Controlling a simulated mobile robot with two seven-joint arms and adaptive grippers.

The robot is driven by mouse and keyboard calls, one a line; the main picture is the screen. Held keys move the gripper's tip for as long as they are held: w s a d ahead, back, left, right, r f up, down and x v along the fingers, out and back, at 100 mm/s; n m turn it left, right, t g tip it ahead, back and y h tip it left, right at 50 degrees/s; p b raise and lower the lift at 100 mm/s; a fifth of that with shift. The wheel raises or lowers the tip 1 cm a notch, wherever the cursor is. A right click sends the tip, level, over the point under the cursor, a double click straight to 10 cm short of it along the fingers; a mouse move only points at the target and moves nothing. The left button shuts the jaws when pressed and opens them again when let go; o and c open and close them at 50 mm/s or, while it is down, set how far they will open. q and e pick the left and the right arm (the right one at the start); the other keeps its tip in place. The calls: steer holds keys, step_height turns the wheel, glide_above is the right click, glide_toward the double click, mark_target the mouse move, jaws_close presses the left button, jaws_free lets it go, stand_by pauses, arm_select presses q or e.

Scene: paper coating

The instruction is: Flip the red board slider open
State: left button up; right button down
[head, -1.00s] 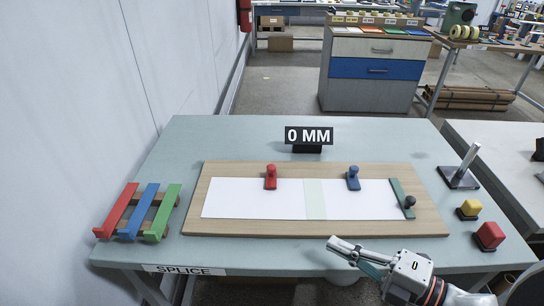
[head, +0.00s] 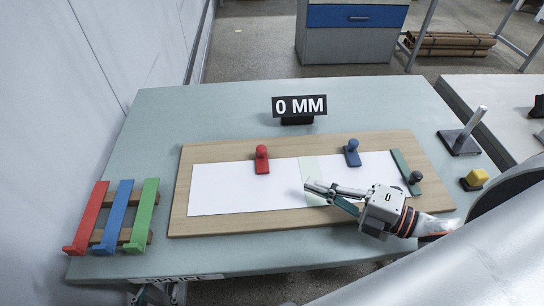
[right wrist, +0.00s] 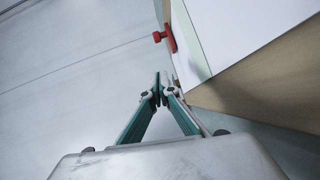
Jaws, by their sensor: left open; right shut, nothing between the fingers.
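The red slider (head: 262,159), a small block with a round knob, sits at the upper edge of the white paper (head: 240,190) on the wooden board (head: 300,227). It also shows in the right wrist view (right wrist: 167,38), beyond the fingertips. My right gripper (head: 307,187) is shut and empty, over the paper's middle, below and right of the red slider. In its wrist view the fingertips (right wrist: 162,88) meet, apart from the slider. My left gripper (head: 153,294) is open at the bottom edge, by the table's front, mostly cut off and far from the slider.
A blue slider (head: 352,153) and a green bar with a dark knob (head: 406,172) are on the board's right. A rack of red, blue and green strips (head: 124,216) stands at left. A "0 MM" sign (head: 299,106) stands behind. The table (head: 200,110) behind the board is mostly clear.

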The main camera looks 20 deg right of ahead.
mark_target(262, 158)
steer(key=x, duration=1)
steer(key=shift+r, duration=0.1)
steer(key=w, duration=0.2)
steer(key=shift+w+d+f+p, duration=0.15)
steer(key=shift+w+f+p, duration=0.15)
steer(key=shift+w, duration=0.1)
steer(key=shift+w+f, duration=0.1)
steer(key=shift+w, duration=0.5)
steer(key=w, duration=0.2)
steer(key=w+d, duration=0.1)
steer(key=w, duration=0.1)
steer(key=w+d+p, duration=0.1)
steer(key=w, duration=0.1)
steer(key=shift+w, duration=0.15)
